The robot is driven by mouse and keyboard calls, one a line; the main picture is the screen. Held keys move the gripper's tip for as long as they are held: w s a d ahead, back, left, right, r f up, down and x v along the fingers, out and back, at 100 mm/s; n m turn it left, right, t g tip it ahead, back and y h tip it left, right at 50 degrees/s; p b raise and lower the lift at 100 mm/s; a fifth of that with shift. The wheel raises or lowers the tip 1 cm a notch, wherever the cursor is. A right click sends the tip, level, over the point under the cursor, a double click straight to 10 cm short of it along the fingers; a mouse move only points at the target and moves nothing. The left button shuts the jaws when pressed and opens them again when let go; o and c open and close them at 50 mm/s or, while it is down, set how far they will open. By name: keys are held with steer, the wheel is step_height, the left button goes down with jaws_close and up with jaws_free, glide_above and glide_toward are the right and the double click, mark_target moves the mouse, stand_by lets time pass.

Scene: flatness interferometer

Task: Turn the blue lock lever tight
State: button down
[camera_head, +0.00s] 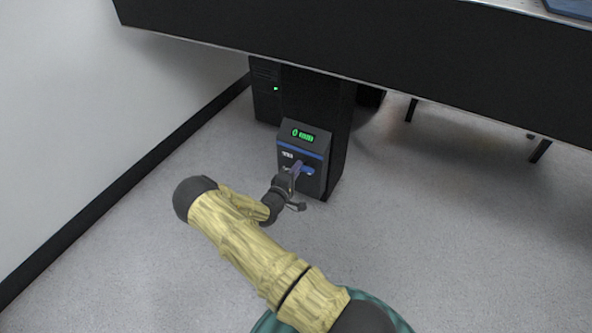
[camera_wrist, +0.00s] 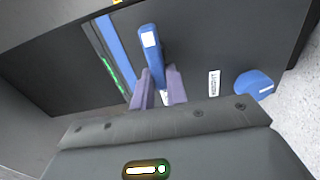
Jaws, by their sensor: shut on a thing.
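The blue lock lever (camera_wrist: 150,50) stands out from the front of a dark box (camera_head: 292,147) low on a table leg. In the wrist view it is a blue bar with a white patch near its end. My gripper (camera_wrist: 159,84) has its two purple fingers on either side of the lever's lower part, shut on it. In the head view my gripper (camera_head: 296,172) is at the box front and hides most of the lever. The lever's pivot is hidden behind the fingers.
A blue round knob (camera_wrist: 254,84) sits on the same panel, beside a white label (camera_wrist: 214,83). The box has a green-lit display (camera_head: 303,135) and a blue stripe. The dark table (camera_head: 400,45) overhangs above. A wall (camera_head: 90,110) is at the left; grey floor (camera_head: 440,240) is clear at the right.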

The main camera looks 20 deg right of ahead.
steer(key=c, duration=1.4)
jaws_free()
steer(key=shift+s+d+f, duration=0.15)
steer(key=shift+s+f, duration=0.15)
steer(key=shift+r, duration=0.15)
steer(key=shift+w, duration=0.1)
steer(key=p+v, duration=0.6)
steer(key=v, duration=1.1)
steer(key=shift+a, duration=0.25)
